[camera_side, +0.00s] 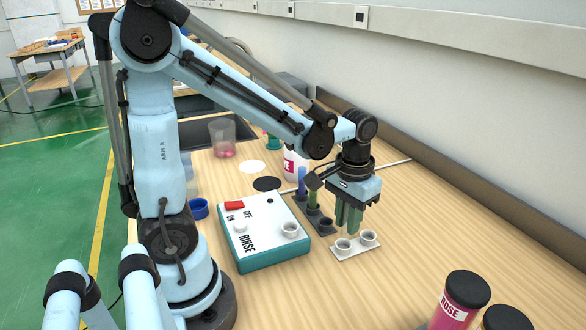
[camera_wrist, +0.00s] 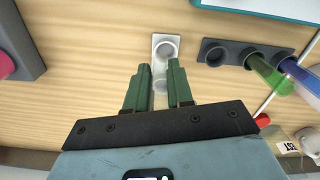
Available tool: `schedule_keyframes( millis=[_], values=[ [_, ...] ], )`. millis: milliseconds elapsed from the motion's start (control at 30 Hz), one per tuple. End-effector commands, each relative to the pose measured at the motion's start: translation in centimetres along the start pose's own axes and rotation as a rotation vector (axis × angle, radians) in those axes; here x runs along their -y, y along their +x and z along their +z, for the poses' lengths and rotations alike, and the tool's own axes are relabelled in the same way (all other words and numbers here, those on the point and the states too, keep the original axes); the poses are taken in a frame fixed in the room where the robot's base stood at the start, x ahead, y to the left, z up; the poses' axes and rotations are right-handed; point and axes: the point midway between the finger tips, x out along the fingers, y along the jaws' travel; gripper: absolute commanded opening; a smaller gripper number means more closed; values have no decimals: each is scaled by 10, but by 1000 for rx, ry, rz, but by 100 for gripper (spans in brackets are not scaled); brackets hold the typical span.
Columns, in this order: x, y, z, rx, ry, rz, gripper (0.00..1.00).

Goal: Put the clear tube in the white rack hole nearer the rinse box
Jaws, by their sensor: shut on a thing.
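My gripper (camera_side: 348,229) points down above the white rack (camera_side: 355,248), its fingers close over it. It is shut on the clear tube, which shows faintly between the green fingers in the wrist view (camera_wrist: 160,88) and is hardly visible in the side view. The white rack has two round holes and also shows in the wrist view (camera_wrist: 157,43). The hole nearer the rinse box (camera_side: 270,250) is on the left in the side view and at the top in the wrist view, and looks empty. The tube and fingers partly cover the other hole in the wrist view.
A dark rack (camera_wrist: 216,56) beside the white one holds a green tube (camera_wrist: 268,74) and a blue tube (camera_wrist: 300,74). A pink bottle (camera_side: 459,302) stands front right. A beaker (camera_side: 222,138) and a blue cup (camera_side: 198,209) are further left.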

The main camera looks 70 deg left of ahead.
Motion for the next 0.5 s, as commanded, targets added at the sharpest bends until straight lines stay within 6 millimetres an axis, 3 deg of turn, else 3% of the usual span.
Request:
schedule_keyframes(
  millis=[267,500],
  values=[
    [8,14,-7,0,1,0,0],
    [8,41,-7,0,0,0,0]
  ],
)
